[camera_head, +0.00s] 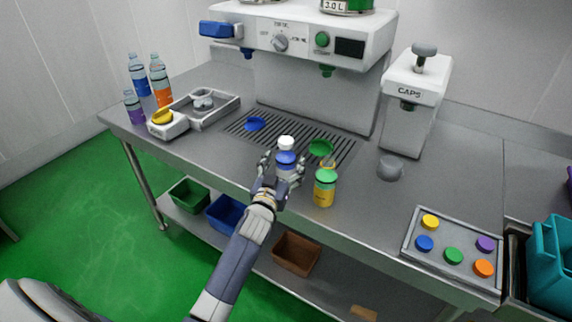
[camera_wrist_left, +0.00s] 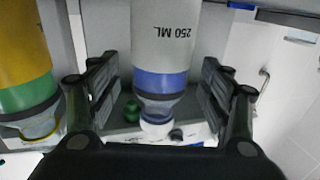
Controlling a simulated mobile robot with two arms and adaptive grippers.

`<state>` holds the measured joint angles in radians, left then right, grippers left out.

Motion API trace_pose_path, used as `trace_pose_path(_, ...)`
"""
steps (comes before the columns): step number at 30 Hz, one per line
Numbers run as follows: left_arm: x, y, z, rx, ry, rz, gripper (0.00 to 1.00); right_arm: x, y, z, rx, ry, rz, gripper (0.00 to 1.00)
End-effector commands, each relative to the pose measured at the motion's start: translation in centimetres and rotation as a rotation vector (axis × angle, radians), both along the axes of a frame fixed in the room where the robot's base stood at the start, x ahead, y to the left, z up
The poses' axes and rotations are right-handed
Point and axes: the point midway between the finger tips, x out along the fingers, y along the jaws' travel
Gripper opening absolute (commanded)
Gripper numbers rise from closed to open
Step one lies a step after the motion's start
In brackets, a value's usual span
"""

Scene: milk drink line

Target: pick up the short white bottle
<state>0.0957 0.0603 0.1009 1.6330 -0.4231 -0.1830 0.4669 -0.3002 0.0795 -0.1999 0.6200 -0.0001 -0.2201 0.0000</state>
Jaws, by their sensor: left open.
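The short white bottle (camera_head: 286,158) stands upright on the grey counter, with a white cap and a blue band. In the left wrist view the bottle (camera_wrist_left: 165,40) appears upside down, marked 250 ML. My left gripper (camera_head: 280,169) is open, with its fingers on either side of the bottle. In the left wrist view the left gripper (camera_wrist_left: 160,92) shows gaps between both fingers and the bottle. The bottle's lower part is partly hidden by the gripper in the head view. My right gripper is not in view.

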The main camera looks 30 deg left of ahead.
Motion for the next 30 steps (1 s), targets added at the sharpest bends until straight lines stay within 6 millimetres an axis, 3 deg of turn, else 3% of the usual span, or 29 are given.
trace_pose_path(6, 1.9, 0.4, 0.0, 0.000, 0.000, 0.000, 0.72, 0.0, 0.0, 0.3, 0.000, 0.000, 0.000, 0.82)
trace_pose_path(14, 2.1, 0.4, 0.0, 0.000, 0.000, 0.000, 0.72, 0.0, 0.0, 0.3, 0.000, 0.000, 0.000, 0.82)
trace_pose_path(17, 2.1, 0.4, 0.0, 0.000, 0.000, 0.000, 0.54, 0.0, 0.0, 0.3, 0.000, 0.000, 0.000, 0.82)
trace_pose_path(22, 2.1, 0.4, 0.0, 0.000, 0.000, 0.000, 0.15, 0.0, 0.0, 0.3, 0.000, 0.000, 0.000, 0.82)
trace_pose_path(30, 2.1, 0.4, 0.1, 0.001, -0.003, 0.000, 0.15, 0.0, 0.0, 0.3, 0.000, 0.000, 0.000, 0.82)
